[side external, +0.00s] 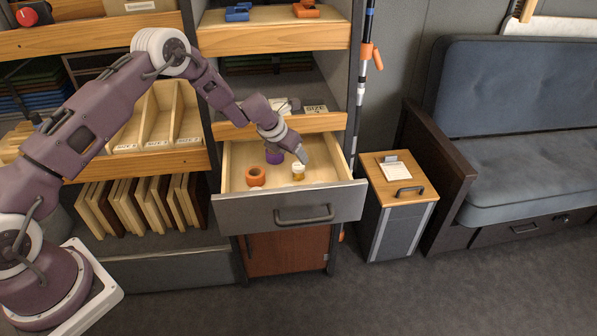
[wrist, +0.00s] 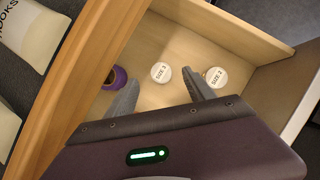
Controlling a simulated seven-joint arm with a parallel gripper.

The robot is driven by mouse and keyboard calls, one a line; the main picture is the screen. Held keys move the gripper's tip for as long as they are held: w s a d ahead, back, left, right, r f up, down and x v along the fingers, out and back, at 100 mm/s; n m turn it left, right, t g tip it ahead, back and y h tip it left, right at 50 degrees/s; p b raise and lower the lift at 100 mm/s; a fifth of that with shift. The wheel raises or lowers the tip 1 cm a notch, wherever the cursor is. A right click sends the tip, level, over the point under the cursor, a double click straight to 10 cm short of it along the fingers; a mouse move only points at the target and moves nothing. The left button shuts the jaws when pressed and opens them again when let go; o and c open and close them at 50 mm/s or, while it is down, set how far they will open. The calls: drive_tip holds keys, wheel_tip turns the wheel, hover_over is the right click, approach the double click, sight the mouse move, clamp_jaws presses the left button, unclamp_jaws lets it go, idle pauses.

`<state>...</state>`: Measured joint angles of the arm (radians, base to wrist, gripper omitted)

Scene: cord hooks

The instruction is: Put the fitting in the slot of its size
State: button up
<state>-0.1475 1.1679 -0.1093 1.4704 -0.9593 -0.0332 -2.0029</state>
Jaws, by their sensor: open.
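My gripper (side external: 303,158) is open, pointing down into the open drawer. In the wrist view its two fingertips (wrist: 161,77) stand either side of a white round top marked SIZE 3 (wrist: 160,72), with gaps visible. A second white top, marked SIZE 2 (wrist: 216,77), lies right of the right finger. A white-topped amber piece (side external: 298,173) shows in the side view; I cannot tell which size it is. A purple piece (side external: 274,157) lies behind, also in the wrist view (wrist: 116,77). An orange ring-shaped piece (side external: 256,176) is at left. Wooden slots (side external: 157,120) with size labels stand left of the drawer.
The drawer (side external: 289,208) stands pulled out, its walls around my gripper. A small cabinet (side external: 398,190) and a blue sofa (side external: 520,130) are at right.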

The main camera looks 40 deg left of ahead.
sight(298, 165)
drive_tip(key=x, duration=0.8)
drive_tip(key=shift+s+f, duration=0.2)
drive_tip(key=shift+s, duration=0.2)
clamp_jaws()
